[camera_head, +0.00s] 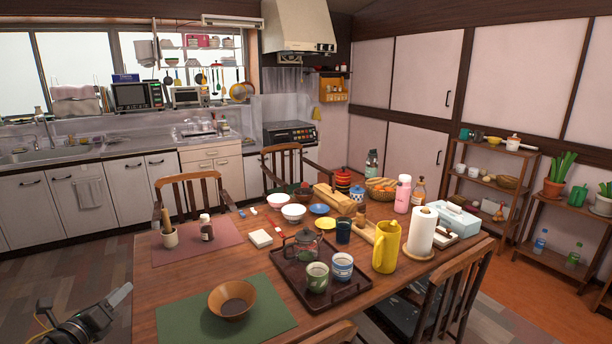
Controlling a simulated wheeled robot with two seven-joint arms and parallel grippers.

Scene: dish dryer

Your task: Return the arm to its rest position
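My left gripper (112,302) is at the lower left corner, beside the near left end of the wooden table (165,275). It is dark grey, with a yellow cable beside it. No object shows in it, but its fingers are seen at an angle that does not tell whether they are apart or together. The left arm behind it is mostly cut off by the frame. My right gripper and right arm are not in view.
A green mat (190,328) with a brown bowl (232,299) lies nearest the gripper. A dark tray (350,292) holds a teapot and cups. A yellow pitcher (386,247) stands right of it. Chairs surround the table. Floor (60,265) left of the table is clear.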

